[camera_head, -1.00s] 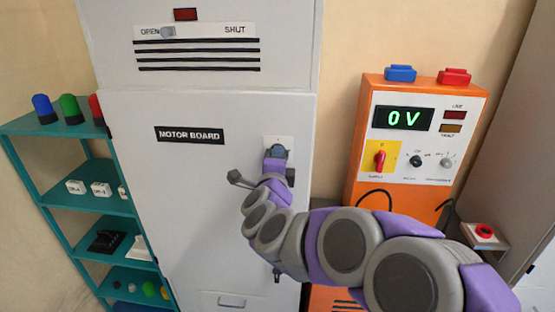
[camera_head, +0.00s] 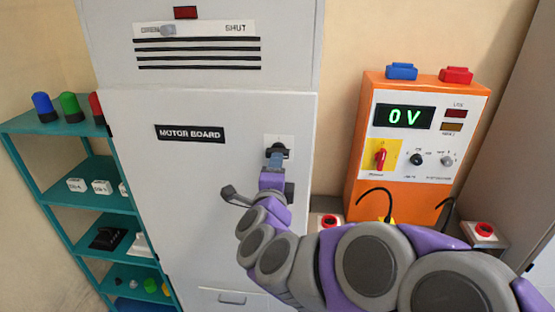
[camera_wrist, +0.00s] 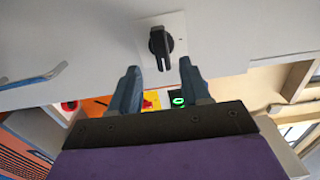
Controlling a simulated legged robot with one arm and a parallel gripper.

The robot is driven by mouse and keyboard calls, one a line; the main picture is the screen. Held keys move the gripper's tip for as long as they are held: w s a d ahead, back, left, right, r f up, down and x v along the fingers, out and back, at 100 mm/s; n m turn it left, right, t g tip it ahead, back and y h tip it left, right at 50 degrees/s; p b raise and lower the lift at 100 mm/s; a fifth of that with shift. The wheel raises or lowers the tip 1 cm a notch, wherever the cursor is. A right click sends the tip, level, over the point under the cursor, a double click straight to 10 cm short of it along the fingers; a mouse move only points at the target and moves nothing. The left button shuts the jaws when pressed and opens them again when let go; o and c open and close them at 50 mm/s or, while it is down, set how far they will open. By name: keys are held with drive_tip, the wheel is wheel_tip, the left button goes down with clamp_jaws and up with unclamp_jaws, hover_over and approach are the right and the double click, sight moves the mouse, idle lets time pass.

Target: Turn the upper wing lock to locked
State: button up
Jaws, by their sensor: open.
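The upper wing lock (camera_head: 274,152) is a black knob on a small white plate, high on the right side of the grey cabinet door. In the wrist view the wing lock (camera_wrist: 160,42) shows its wing lengthwise up and down the picture, with a white mark at the lower end. My gripper (camera_head: 277,161) is just below the lock in the head view, its blue-grey fingers partly overlapping the plate. In the wrist view my gripper (camera_wrist: 160,68) is open and empty, with its fingertips apart on either side of the knob's lower end; contact cannot be told.
A bent grey door handle (camera_head: 237,197) sticks out left of my wrist. An orange supply unit (camera_head: 353,185) reading 0 V stands to the right. A teal shelf (camera_head: 50,127) with small parts stands to the left. Red buttons (camera_head: 484,229) sit low on the right.

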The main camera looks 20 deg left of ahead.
drive_tip(key=b+v, duration=0.2)
drive_tip(key=v, duration=0.9)
drive_tip(key=shift+s, duration=0.25)
drive_tip(key=shift+f, duration=0.1)
